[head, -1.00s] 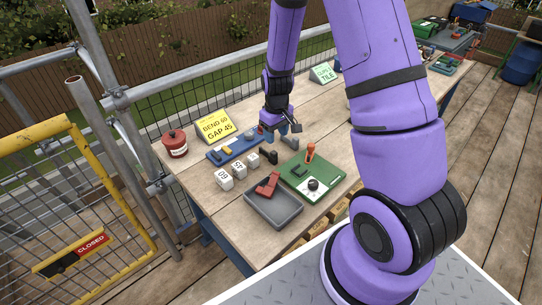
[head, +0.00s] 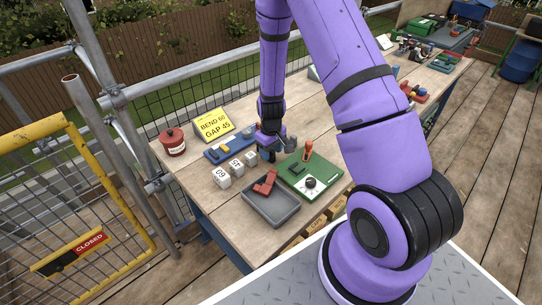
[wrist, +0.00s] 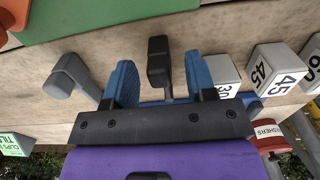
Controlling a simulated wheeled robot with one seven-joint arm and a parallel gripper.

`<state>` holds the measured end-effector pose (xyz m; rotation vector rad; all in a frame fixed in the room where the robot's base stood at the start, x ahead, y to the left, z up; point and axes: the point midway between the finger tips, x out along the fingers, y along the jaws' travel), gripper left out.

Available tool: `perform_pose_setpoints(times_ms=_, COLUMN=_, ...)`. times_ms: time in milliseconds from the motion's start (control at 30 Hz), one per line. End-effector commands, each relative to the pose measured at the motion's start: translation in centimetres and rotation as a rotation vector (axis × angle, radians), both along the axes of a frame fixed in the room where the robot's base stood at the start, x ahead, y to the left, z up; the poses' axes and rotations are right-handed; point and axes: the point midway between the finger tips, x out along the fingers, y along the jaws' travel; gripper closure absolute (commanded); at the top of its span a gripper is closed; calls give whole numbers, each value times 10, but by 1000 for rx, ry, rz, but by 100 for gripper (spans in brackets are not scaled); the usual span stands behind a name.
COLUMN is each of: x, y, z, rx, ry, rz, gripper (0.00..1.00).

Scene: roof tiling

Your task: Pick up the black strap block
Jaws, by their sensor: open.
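The black strap block (wrist: 158,62) stands upright on the wooden bench, between the two blue fingers of my gripper (wrist: 159,76) in the wrist view. A gap shows on each side of it, so the fingers are open and not closed on it. In the head view my gripper (head: 268,142) is low over the bench, and its wrist and fingers largely hide the black block.
A grey block (wrist: 70,74) stands close beside one finger. White number blocks (wrist: 275,68) are on the other side. A green board (head: 311,176), a grey tray (head: 270,209) with a red piece (head: 265,183), and a blue rack (head: 228,147) lie nearby.

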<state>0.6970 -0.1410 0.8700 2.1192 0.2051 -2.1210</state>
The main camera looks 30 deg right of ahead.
Motion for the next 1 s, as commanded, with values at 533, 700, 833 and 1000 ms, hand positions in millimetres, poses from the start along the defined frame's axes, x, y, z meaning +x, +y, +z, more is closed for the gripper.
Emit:
perform_pose_setpoints(times_ms=533, x=0, y=0, z=-21, rx=0, ry=-1, rz=0, gripper=65)
perform_pose_setpoints(times_ms=700, x=0, y=0, z=-21, rx=0, ry=-1, rz=0, gripper=100)
perform_pose_setpoints(times_ms=833, x=0, y=0, z=-21, rx=0, ry=-1, rz=0, gripper=100)
perform_pose_setpoints(times_ms=1000, x=0, y=0, z=-20, rx=0, ry=-1, rz=0, gripper=100)
